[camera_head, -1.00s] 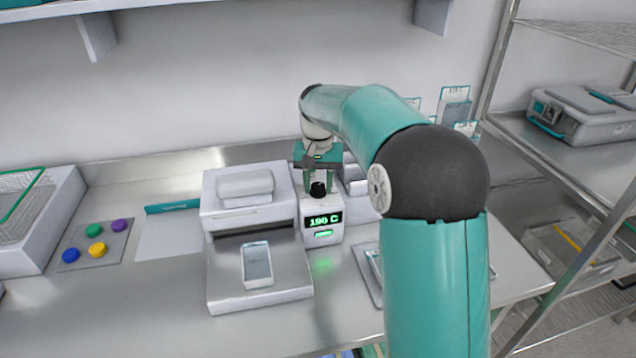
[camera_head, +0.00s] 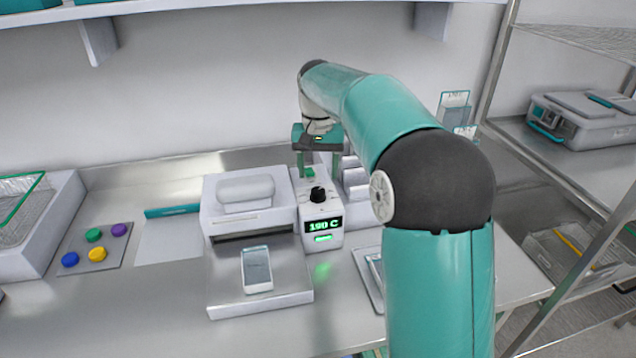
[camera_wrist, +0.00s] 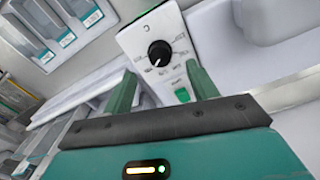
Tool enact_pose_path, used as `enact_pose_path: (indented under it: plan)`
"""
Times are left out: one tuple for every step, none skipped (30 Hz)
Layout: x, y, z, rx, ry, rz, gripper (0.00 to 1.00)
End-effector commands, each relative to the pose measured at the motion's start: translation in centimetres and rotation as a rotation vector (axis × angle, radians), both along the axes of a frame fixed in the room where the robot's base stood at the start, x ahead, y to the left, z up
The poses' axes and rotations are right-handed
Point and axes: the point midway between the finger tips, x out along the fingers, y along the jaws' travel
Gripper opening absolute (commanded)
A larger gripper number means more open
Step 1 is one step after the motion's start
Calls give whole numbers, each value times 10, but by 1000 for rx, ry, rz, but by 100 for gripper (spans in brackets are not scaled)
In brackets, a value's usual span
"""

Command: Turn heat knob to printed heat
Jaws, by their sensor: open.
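The heat knob (camera_head: 317,194) is a black dial on top of a narrow white control box (camera_head: 322,222). It also shows in the wrist view (camera_wrist: 160,53), with a white pointer mark and small printed marks around it that are too blurred to read. The box's front display (camera_head: 323,225) reads 190 C in green. My gripper (camera_head: 318,172) is open and empty, above and behind the knob. In the wrist view its green fingers (camera_wrist: 160,80) are apart, and the knob lies beyond them, untouched.
A white press (camera_head: 248,198) with a phone-like slab (camera_head: 257,270) on its tray stands left of the box. A pad (camera_head: 97,248) with several coloured buttons lies farther left. Labelled card holders (camera_head: 454,108) stand at the back right, their print unreadable. A wire rack is at the far right.

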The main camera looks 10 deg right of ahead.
Motion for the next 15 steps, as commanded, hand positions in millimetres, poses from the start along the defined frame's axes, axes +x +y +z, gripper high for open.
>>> enact_pose_path:
  plan:
    - [1,0,12,0,-4,0,58]
    - [1,0,19,0,-3,0,58]
    - [1,0,28,0,-4,0,58]
    - [1,0,34,0,-2,0,58]
    - [1,0,40,0,-3,0,58]
    - [1,0,48,0,-2,0,58]
    - [1,0,53,0,-3,0,58]
    - [1,0,58,0,-1,0,58]
    - [1,0,64,0,-2,0,58]
    - [1,0,67,0,-1,0,58]
    - [1,0,71,0,-1,0,58]
    - [1,0,74,0,-1,0,58]
    - [0,0,76,0,0,0,58]
    - [0,0,77,0,1,0,58]
    - [0,0,78,0,1,0,58]
